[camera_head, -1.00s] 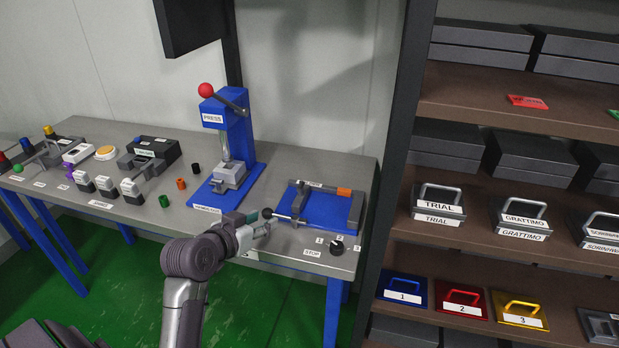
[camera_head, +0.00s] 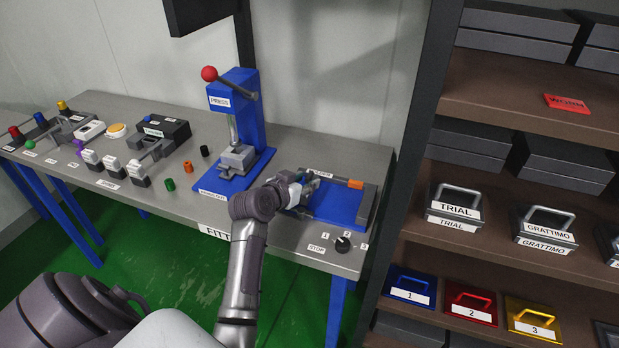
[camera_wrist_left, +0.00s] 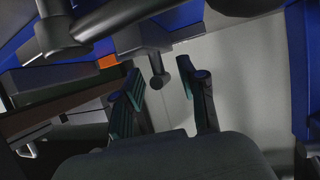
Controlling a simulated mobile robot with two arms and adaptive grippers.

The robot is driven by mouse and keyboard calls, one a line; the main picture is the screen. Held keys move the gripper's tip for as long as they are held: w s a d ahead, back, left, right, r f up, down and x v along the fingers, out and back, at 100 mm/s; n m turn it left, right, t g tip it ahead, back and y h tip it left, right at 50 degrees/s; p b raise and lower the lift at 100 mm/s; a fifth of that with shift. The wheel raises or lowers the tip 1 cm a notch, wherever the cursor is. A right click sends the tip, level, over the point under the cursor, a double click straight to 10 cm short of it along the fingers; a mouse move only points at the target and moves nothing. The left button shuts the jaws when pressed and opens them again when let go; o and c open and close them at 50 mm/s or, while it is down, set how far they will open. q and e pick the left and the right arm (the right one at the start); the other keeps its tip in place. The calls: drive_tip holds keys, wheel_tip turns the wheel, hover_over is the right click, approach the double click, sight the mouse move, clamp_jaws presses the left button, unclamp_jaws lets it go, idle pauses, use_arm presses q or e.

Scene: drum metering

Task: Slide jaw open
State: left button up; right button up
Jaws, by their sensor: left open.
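The sliding jaw fixture is a blue plate (camera_head: 335,207) with grey blocks and an orange piece (camera_head: 356,184) at its right end. My left gripper (camera_head: 306,183) is over the left part of this fixture, and my arm hides much of that end, including the knobbed rod. In the left wrist view my left gripper (camera_wrist_left: 165,88) is open. A dark post with a rounded end (camera_wrist_left: 157,78) sticks out from a grey-blue block (camera_wrist_left: 143,37) into the gap between its fingertips. I cannot tell whether either finger touches it. My right gripper is out of view.
The blue press (camera_head: 238,115) with a red-knobbed lever stands left of the fixture. A black rotary knob (camera_head: 342,244) is at the front edge. Small coloured cylinders (camera_head: 188,167) stand on the grey table (camera_head: 235,210). A shelf (camera_head: 440,260) is close on the right.

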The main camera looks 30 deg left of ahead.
use_arm(q)
drive_tip(key=shift+x, duration=1.25)
clamp_jaws()
